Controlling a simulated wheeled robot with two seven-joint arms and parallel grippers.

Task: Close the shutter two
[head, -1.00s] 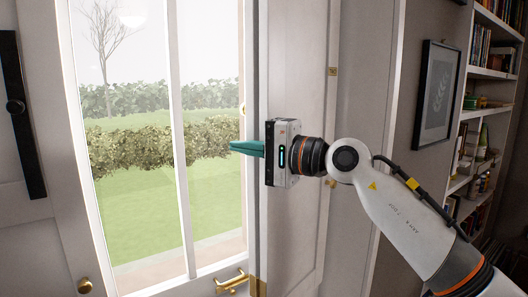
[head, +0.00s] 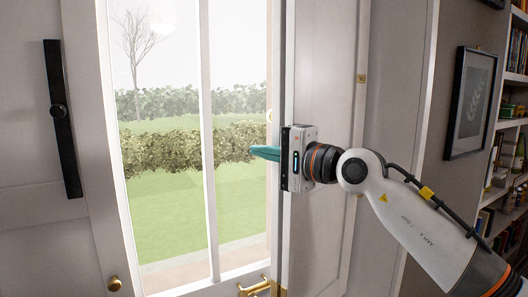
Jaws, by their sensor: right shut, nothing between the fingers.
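A white shutter panel (head: 325,85) stands open at the right side of the window (head: 185,200), with a brass hinge at its right edge. My right gripper (head: 262,153) is in front of this panel, its teal fingers shut and empty, pointing left past the panel's free edge toward the glass. I cannot tell whether the gripper touches the panel. Another white shutter panel (head: 40,225) is at the left, with a dark vertical bar (head: 62,120) and a small brass knob (head: 115,284). My left gripper is not in view.
A brass handle (head: 254,287) sits low on the window frame. A framed picture (head: 471,102) hangs on the right wall, beside a bookcase (head: 515,130) at the far right. Behind the glass are a hedge and lawn.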

